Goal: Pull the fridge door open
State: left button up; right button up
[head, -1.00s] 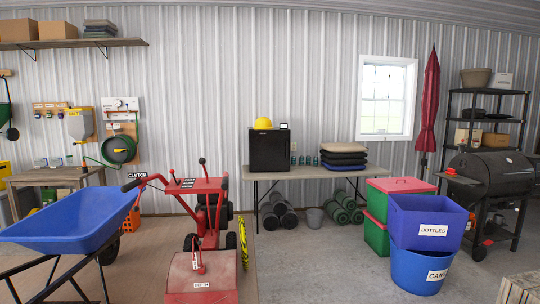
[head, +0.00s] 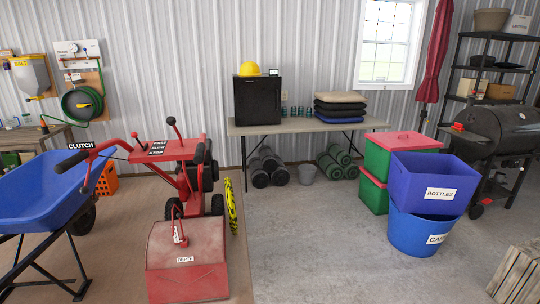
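A small black fridge (head: 258,101) stands at the left end of a long table (head: 305,126) against the back wall. Its front is dark and its door looks shut; a handle is too small to make out. A yellow hard hat (head: 249,69) and a small device with a screen (head: 274,71) sit on top of it. Neither of my grippers shows in the head view.
A red tiller-like machine (head: 188,262) and a blue wheelbarrow (head: 40,190) fill the left foreground. Red, green and blue bins (head: 432,180) stand at right, beside a black grill (head: 497,135). Bare concrete floor (head: 310,235) lies between them.

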aim_at(258, 100)
jog(key=z, duration=0.35)
jog(key=i, duration=2.4)
jog(key=z, duration=0.3)
jog(key=i, duration=2.55)
jog(key=u, duration=0.2)
jog(key=i, duration=1.45)
jog(key=u, duration=0.1)
